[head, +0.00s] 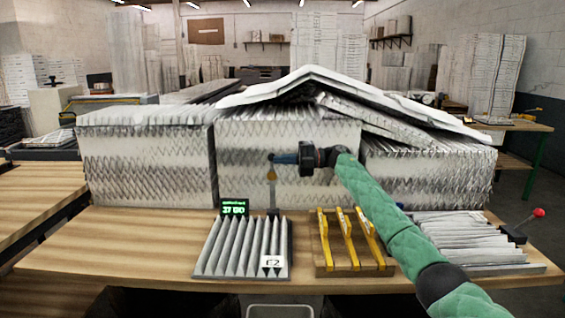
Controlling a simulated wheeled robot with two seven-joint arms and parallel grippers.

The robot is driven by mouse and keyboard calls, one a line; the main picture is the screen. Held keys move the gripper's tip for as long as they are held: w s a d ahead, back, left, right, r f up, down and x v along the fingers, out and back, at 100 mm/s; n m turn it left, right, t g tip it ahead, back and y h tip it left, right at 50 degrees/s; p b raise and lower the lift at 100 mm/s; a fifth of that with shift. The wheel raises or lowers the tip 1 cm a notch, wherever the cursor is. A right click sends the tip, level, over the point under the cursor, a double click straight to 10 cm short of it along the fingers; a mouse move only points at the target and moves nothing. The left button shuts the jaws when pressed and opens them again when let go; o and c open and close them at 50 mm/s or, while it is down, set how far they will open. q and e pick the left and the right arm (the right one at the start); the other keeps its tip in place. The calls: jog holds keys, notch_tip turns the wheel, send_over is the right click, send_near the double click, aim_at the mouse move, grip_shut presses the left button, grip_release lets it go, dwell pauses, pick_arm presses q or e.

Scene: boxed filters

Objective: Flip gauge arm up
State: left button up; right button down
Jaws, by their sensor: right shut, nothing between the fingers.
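The gauge (272,197) is a thin dark post behind the pleated filter panel, with a small amber piece near its upper end. It appears upright, in front of the middle filter stack. My right gripper (275,158) is shut and empty, its tips at the top of the post. I cannot tell whether the tips touch it. A small display with green digits (234,208) stands left of the post. My left gripper is not in view.
A grey pleated panel (240,250) lies at the table's front beside a wooden rack with yellow bars (350,262). White filter stacks (145,165) line the back. A pleated tray (465,240) and red-knobbed lever (538,213) are at right. The table's left front (120,240) is clear.

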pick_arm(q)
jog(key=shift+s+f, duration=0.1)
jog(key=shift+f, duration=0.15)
